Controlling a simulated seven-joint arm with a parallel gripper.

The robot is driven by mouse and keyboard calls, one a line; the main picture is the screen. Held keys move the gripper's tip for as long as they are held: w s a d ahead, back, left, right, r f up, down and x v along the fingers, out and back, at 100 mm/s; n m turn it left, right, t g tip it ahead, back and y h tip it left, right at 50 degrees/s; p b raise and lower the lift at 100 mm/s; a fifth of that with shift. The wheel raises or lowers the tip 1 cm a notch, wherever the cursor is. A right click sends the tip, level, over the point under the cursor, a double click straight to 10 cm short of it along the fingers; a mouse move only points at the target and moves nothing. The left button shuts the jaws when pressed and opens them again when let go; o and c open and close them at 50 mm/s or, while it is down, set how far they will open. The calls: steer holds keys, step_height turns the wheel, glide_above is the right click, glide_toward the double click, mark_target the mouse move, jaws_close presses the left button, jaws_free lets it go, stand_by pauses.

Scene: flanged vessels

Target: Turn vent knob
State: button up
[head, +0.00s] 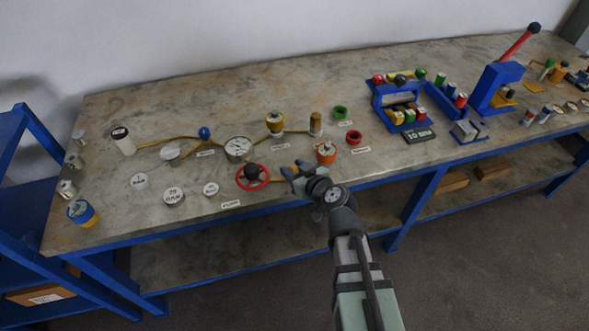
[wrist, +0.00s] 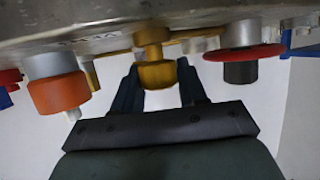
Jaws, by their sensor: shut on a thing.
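A brass-yellow knob (wrist: 157,74) hangs in the middle of the wrist view, where the bench top is at the top of the picture. My gripper (wrist: 157,80) has its two dark blue fingers on either side of this knob and is shut on it. In the head view my gripper (head: 293,173) is at the bench's front edge, between the red handwheel and the orange-capped vessel. There it mostly hides the knob, with only a bit of brass showing to its left.
The red handwheel (head: 253,176) with a black knob is close on the left in the head view, and shows on the right in the wrist view (wrist: 245,54). The orange-capped vessel (head: 326,152) is close on the other side. A gauge (head: 238,148) and brass pipes lie behind.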

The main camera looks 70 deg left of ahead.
mark_target(295, 169)
steer(key=shift+m+t, duration=0.6)
steer(key=shift+t, duration=0.1)
steer(key=shift+m+t, duration=1.1)
steer(key=shift+t, duration=0.2)
steer(key=o, duration=1)
steer(key=shift+y, duration=0.3)
steer(key=shift+r, duration=5)
steer(key=shift+c, duration=0.2)
